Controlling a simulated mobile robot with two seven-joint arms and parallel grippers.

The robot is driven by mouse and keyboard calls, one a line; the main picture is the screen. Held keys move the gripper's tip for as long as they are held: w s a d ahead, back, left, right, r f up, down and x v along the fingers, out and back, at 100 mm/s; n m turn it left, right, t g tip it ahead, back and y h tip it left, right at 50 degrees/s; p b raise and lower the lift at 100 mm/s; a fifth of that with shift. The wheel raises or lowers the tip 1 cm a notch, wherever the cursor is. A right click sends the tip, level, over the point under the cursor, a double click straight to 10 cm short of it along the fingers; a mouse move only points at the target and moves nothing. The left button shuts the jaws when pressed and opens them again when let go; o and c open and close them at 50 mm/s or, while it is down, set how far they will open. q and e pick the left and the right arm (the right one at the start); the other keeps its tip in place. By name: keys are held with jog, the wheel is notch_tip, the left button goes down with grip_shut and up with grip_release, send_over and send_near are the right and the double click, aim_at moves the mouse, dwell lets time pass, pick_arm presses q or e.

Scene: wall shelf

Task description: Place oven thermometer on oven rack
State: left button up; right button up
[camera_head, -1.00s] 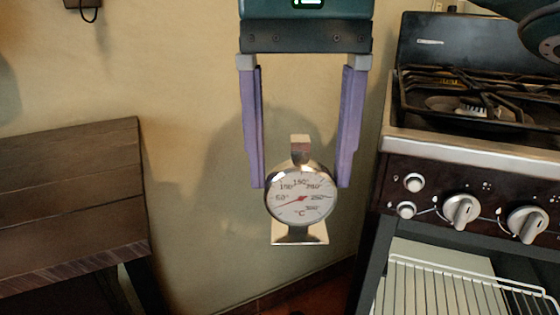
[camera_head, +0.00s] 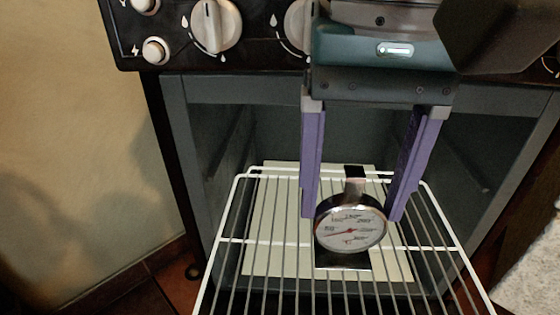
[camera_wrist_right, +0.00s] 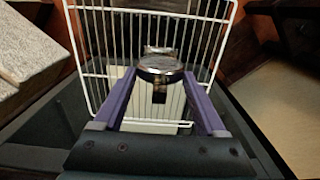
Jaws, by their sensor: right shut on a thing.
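The oven thermometer (camera_head: 350,226) has a round white dial in a silver rim, with a hanger on top and a flat metal base. My right gripper (camera_head: 353,212) is shut on it, one purple finger at each side of the dial. The thermometer is upright over the white wire oven rack (camera_head: 232,242). I cannot tell from the head view whether its base touches the wires. The right wrist view also shows the thermometer (camera_wrist_right: 160,68) between the fingers, with the rack (camera_wrist_right: 92,50) beyond. My left gripper is not in view.
The rack sticks out of the open oven cavity (camera_head: 275,130). A pale panel (camera_head: 262,255) lies beneath the wires. Stove knobs (camera_head: 215,25) are above the opening, close to my right arm. Bare wall and floor are at left.

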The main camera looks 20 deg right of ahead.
notch_tip(320, 180, down, 14)
jog(key=b, duration=0.4)
jog(key=shift+b, duration=0.4)
jog(key=shift+r, duration=0.15)
jog(key=shift+f, duration=0.25)
jog(key=o, duration=1.3)
jog(key=shift+r, duration=0.1)
jog(key=shift+r, duration=0.15)
